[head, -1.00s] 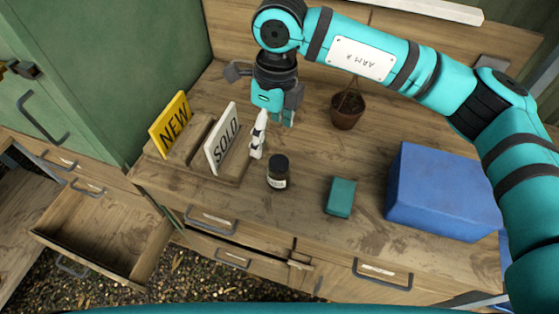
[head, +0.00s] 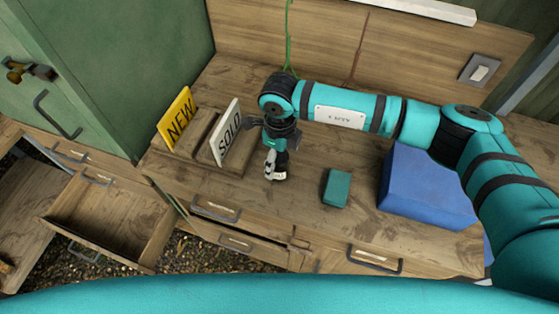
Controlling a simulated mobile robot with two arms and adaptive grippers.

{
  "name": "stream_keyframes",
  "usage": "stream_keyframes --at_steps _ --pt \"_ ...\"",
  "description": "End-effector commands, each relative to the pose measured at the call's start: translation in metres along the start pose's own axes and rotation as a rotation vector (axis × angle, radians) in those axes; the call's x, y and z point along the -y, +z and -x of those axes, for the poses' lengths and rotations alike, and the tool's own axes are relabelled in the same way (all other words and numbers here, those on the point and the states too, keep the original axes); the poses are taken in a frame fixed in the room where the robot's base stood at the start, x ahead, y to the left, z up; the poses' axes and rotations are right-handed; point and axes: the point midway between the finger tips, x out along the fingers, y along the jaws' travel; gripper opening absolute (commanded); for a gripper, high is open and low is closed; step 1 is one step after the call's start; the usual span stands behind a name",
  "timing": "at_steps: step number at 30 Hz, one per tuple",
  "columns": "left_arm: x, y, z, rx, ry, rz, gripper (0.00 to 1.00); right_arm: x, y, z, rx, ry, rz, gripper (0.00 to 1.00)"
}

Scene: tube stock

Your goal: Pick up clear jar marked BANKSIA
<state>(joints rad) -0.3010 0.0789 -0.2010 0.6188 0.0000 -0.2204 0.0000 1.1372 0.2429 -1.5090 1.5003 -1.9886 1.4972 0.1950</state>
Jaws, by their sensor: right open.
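The small dark jar (head: 281,173) with a pale label stands on the wooden desk in the head view. Its lettering is too small to read here, and my gripper hides much of it. My right gripper (head: 274,163) is open and pointing down at the jar, with its fingers overlapping the jar in the picture. I cannot tell whether they touch it. My left gripper is not in view.
A white SOLD sign (head: 227,132) and a yellow NEW sign (head: 176,119) stand left of the gripper. A teal block (head: 336,187) and a large blue box (head: 428,188) are to the right. An open drawer (head: 105,225) is at lower left.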

Motion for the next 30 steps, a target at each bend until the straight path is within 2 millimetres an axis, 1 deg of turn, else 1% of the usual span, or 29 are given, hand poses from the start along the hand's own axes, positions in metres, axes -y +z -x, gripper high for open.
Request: stream_keyframes --at_steps 1,3,6,9,16,30 --pt "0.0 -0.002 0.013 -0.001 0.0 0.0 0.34 -0.002 0.0 -0.003 -0.005 0.004 -0.001 0.8" --pt "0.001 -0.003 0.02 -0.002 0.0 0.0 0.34 -0.002 0.001 -0.014 -0.005 0.004 -0.001 0.8" --pt "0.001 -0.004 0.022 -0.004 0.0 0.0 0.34 -0.001 0.002 -0.029 -0.002 0.002 -0.001 0.8" --pt "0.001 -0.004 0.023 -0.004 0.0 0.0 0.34 -0.001 0.002 -0.037 -0.002 0.002 0.0 0.8" --pt "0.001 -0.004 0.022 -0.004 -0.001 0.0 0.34 0.0 0.002 -0.039 -0.001 0.001 0.001 0.8" --pt "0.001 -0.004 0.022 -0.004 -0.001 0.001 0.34 0.0 0.002 -0.038 -0.001 0.001 0.0 0.18"
